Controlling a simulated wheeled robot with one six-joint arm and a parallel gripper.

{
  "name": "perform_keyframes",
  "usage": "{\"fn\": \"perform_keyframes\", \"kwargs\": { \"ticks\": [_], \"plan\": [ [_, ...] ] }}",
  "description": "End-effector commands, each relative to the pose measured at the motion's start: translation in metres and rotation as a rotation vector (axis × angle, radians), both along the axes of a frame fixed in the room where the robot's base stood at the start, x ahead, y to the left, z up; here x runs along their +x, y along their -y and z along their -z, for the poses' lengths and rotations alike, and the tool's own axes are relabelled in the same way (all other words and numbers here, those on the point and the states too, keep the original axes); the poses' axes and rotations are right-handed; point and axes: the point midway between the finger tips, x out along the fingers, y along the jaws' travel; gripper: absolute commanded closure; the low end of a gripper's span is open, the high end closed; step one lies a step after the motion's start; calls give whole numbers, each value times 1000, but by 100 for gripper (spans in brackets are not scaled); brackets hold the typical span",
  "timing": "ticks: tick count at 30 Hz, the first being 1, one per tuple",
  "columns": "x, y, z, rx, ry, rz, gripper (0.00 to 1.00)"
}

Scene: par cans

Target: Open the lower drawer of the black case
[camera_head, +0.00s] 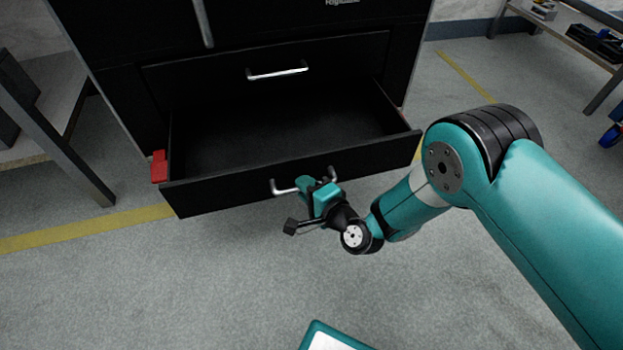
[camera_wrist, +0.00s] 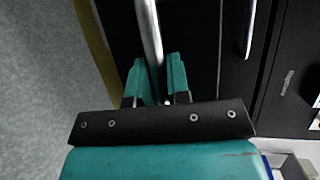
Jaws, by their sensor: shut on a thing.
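The black case (camera_head: 110,62) stands at the back in the head view. Its lower drawer (camera_head: 230,192) is pulled well out, and its inside looks empty. My gripper (camera_head: 308,187) is shut on the silver handle (camera_head: 283,190) of the lower drawer, at the middle of the drawer front. The gripper hides part of the handle. In the wrist view, the teal fingers (camera_wrist: 157,85) sit on both sides of the handle bar (camera_wrist: 147,30). The upper drawer (camera_head: 215,82) above is closed, with its own silver handle (camera_head: 277,72).
A red piece (camera_head: 159,166) shows at the drawer's left side. A shelf or bench (camera_head: 60,125) stands at the left, and another bench (camera_head: 575,40) at the back right. The grey floor (camera_head: 150,290) before the drawer is clear, with yellow lines.

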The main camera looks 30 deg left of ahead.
Motion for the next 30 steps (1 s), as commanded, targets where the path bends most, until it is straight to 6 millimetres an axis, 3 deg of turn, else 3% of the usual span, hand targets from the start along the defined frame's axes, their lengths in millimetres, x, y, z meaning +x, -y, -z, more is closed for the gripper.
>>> {"fn": "perform_keyframes", "kwargs": {
  "ticks": [6,7,10,23,30],
  "plan": [
    [-4,-1,1,-1,-7,-9,100],
    [-3,-1,1,0,-7,-8,79],
    [-2,0,1,0,-7,-5,59],
    [0,2,0,1,-4,0,59],
    [-9,19,-4,-3,-8,-1,59]
  ]
}}
